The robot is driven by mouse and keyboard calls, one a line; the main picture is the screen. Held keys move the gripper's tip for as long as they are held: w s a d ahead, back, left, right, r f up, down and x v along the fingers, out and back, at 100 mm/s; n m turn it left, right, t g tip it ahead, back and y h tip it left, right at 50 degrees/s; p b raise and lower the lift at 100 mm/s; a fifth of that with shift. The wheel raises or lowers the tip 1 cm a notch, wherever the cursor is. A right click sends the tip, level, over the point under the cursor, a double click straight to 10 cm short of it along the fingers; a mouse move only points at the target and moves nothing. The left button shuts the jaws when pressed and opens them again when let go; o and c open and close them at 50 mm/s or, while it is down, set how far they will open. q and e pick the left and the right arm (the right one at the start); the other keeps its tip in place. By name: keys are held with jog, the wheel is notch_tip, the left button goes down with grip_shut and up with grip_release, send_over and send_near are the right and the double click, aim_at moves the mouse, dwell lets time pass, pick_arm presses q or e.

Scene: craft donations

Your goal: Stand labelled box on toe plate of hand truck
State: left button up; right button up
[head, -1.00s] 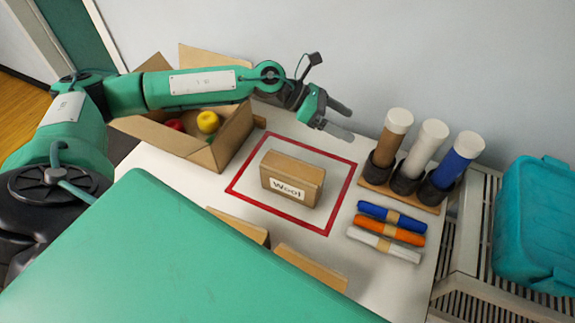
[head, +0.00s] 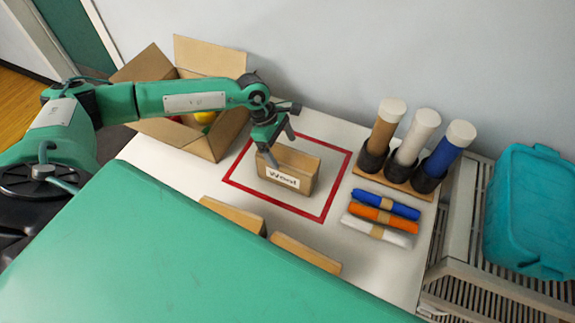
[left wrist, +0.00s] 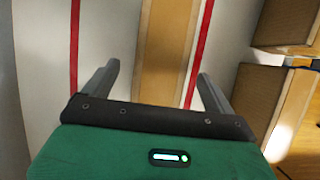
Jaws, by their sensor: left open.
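The labelled box (head: 306,167), brown cardboard with a white "Wool" label, stands on the white table inside a red outlined square. My left gripper (head: 281,150) is open above its top, toward the left end in the head view. My right gripper is not in view. No hand truck can be made out.
Two brown boxes (head: 232,216) stand near the table's front edge. An open carton (head: 228,130) is at the left. Coloured rolls (head: 385,203) and a stand of capped tubes (head: 412,140) are at the right. A teal bin (head: 530,210) stands beyond. My green body covers the foreground.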

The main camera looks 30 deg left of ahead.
aim_at(286, 156)
pick_arm(q)
jog(key=shift+x, duration=0.85)
jog(key=shift+d+f+p, duration=0.35)
jog(key=shift+f+p, duration=0.1)
jog(key=shift+p, duration=0.2)
jog(key=p+x, duration=0.1)
jog(key=x, duration=0.2)
jog(key=shift+s+f, duration=0.1)
jog(key=shift+f, duration=0.15)
jog(key=shift+d+f, duration=0.1)
jog(key=shift+f, duration=0.25)
jog(key=shift+c, duration=0.2)
jog(key=c, duration=1.4)
jog(key=shift+o, duration=0.2)
jog(key=shift+r, duration=0.1)
